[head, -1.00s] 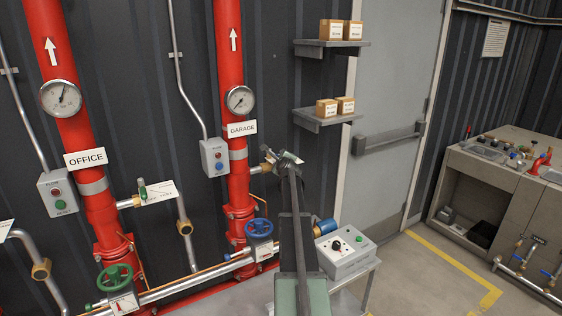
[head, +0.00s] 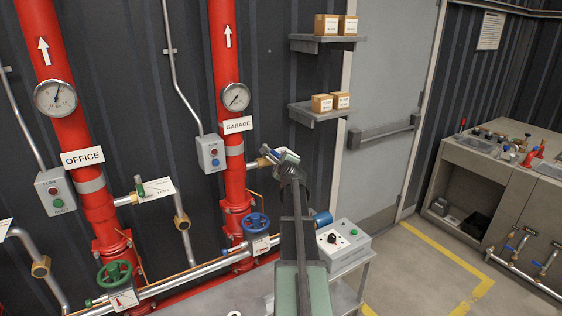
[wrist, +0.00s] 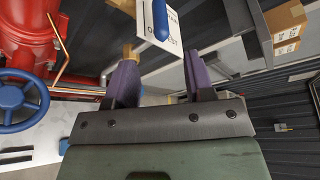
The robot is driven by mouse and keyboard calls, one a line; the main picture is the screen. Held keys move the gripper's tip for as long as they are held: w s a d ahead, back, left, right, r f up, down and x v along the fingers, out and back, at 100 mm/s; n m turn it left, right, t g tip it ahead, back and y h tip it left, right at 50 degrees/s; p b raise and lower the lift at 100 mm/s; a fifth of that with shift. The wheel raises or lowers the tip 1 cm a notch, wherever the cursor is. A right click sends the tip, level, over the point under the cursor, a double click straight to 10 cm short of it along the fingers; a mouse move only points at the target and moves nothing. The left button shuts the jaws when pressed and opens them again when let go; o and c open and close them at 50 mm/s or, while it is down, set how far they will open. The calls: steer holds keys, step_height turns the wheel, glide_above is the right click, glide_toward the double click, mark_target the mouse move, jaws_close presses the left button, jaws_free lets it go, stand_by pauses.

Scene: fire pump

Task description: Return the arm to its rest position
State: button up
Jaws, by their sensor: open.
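My gripper (wrist: 158,78) shows in the wrist view with its two purple fingers apart and nothing held between them. A white tag (wrist: 167,18) and a blue lever handle (wrist: 161,20) lie beyond the fingertips, with a brass fitting (wrist: 128,54) near the left finger. I cannot tell the exact gap. In the head view my arm reaches up and forward toward the GARAGE pipe (head: 228,120). It hides the gripper's fingers there.
The blue handwheel (head: 256,223) is left of my arm. A grey control box (head: 343,246) stands on a stand to its right. Two shelves with boxes (head: 320,112) hang above right. The floor (head: 420,265) toward the sink bench (head: 490,190) is open.

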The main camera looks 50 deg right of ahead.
steer(key=s+a+f+n+g+y, duration=0.1)
steer(key=a+f+n+g+y, duration=0.3)
steer(key=a+n, duration=0.65)
steer(key=s+a+f+n+g+y, duration=0.15)
steer(key=a+f+n+y, duration=0.5)
steer(key=a, duration=0.65)
steer(key=s+a+f+n+g, duration=0.1)
steer(key=a+n, duration=0.4)
steer(key=a, duration=0.7)
steer(key=s+a+f+n+g+b, duration=0.1)
steer(key=s+a+n, duration=0.4)
steer(key=a, duration=0.7)
steer(key=s+a+f+n+g, duration=0.2)
steer(key=s+a+n+g, duration=0.2)
steer(key=a, duration=0.8)
steer(key=shift+a+f+n+g+h, duration=0.25)
steer(key=shift+n+g+h, duration=0.1)
steer(key=shift+n, duration=0.25)
